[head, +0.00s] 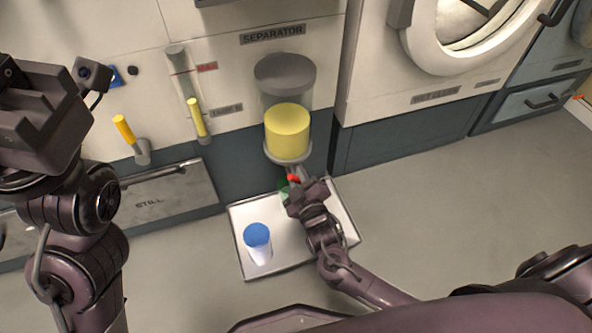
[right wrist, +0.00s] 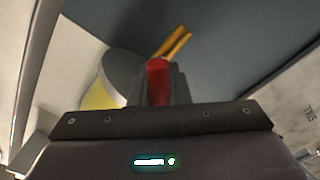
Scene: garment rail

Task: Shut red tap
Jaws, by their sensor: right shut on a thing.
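The red tap (head: 293,178) sits under the separator (head: 287,110), a clear vessel with a grey lid and yellow liquid inside. My right gripper (head: 298,186) is at the tap, just below the vessel. In the right wrist view the red tap (right wrist: 157,80) stands between the fingers of my right gripper (right wrist: 158,88), which is shut on it. The gripper hides part of the tap in the head view. My left gripper (head: 35,115) is raised at the left, away from the tap; its fingertips do not show clearly.
A white tray (head: 240,225) lies on the floor below the separator. It bears a blue-topped cup (head: 258,243) and a green thing (head: 282,188), partly hidden by my right gripper. Floor at right is clear.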

